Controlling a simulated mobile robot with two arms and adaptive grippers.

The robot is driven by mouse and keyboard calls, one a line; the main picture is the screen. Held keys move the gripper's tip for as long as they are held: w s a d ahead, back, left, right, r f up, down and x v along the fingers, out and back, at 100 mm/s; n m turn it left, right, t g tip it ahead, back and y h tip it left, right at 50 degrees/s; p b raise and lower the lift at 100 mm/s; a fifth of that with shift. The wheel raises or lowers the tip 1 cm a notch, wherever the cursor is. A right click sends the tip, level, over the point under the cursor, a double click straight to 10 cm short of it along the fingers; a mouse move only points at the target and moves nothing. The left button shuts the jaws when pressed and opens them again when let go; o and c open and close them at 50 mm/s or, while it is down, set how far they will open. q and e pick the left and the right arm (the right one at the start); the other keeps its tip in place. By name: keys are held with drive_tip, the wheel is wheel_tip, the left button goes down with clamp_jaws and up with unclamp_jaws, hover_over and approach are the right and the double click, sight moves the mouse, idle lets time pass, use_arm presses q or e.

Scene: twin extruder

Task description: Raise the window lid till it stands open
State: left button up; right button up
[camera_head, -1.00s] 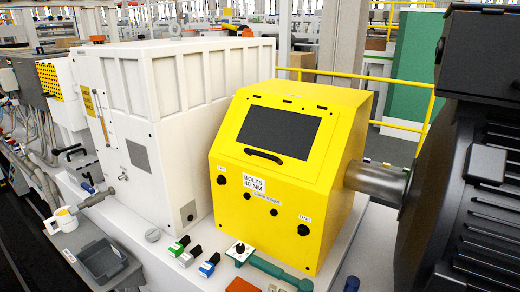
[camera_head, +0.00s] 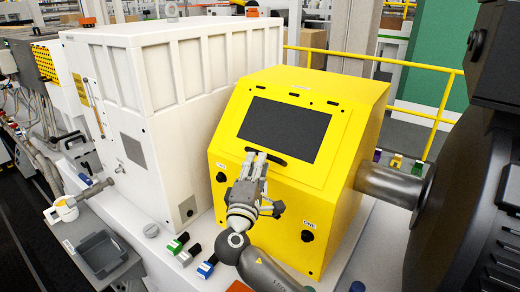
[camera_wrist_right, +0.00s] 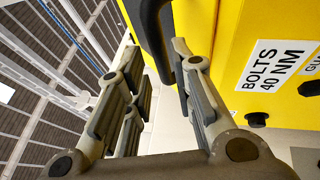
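The window lid (camera_head: 284,128) is a dark pane in a yellow frame. It lies shut on the sloped face of the yellow housing (camera_head: 330,206). Its black bar handle (camera_head: 281,161) runs along its lower edge, partly hidden by my right gripper (camera_head: 263,156) in the head view. In the right wrist view the handle (camera_wrist_right: 155,38) shows between the tips of my open right gripper (camera_wrist_right: 157,60), with gaps visible. I cannot tell whether a finger touches it. My left gripper is not in view.
A large white cabinet (camera_head: 165,105) stands left of the housing. A grey shaft (camera_head: 390,186) joins its right side to a big black machine (camera_head: 470,190). Small coloured blocks (camera_head: 177,244) and a grey tray (camera_head: 101,256) lie in front at the left.

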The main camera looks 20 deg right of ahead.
drive_tip(key=p+x, duration=0.1)
drive_tip(key=x, duration=0.3)
drive_tip(key=shift+w+d, duration=0.1)
drive_tip(key=shift+w, duration=0.05)
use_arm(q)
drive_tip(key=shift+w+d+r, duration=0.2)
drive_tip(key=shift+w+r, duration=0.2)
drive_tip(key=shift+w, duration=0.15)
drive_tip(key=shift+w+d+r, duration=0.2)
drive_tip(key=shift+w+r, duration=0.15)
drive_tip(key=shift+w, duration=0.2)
use_arm(e)
drive_tip(key=shift+w, duration=0.1)
clamp_jaws()
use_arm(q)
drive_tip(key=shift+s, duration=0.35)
